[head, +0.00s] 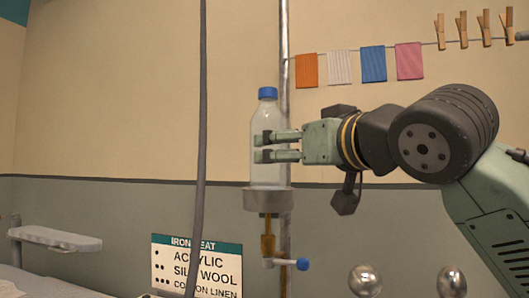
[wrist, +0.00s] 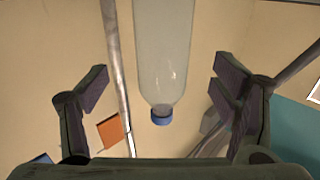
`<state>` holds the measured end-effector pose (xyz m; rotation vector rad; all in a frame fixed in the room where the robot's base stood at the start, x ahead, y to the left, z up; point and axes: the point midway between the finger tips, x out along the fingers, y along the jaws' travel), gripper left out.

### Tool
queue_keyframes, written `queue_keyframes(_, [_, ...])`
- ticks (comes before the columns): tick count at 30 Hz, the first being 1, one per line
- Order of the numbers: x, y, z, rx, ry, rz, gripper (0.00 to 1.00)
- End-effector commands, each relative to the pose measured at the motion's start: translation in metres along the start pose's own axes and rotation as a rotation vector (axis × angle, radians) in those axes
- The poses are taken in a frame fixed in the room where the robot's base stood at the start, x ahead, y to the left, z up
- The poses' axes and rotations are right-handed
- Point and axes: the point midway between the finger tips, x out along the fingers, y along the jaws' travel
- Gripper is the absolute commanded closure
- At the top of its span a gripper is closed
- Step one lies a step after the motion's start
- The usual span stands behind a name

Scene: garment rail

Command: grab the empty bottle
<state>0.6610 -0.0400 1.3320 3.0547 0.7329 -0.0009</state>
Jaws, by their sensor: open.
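The empty bottle (head: 268,165) is clear with a blue cap and stands upright in a grey holder (head: 268,199) on a metal pole. My gripper (head: 264,147) comes from the right at the bottle's upper half, its fingers level with the body below the shoulder. In the wrist view the bottle (wrist: 165,55) appears upside down between the two fingers (wrist: 158,90). The fingers are spread wide, with a gap on each side of the bottle. The bottle's base is hidden in the holder.
A metal pole (head: 284,60) stands right behind the bottle, and a grey hose (head: 200,120) hangs to its left. A valve with a blue knob (head: 303,264) is under the holder. Coloured cloth swatches (head: 373,64) and clothespins (head: 462,27) hang at upper right.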

Motion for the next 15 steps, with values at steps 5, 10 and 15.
queue_keyframes(5, [0.024,-0.001,-0.002,-0.001,0.0,0.0,0.19])
queue_keyframes(10, [0.036,-0.001,-0.003,0.0,-0.001,0.001,0.19])
queue_keyframes(15, [0.062,-0.003,-0.007,-0.003,-0.002,0.003,0.19])
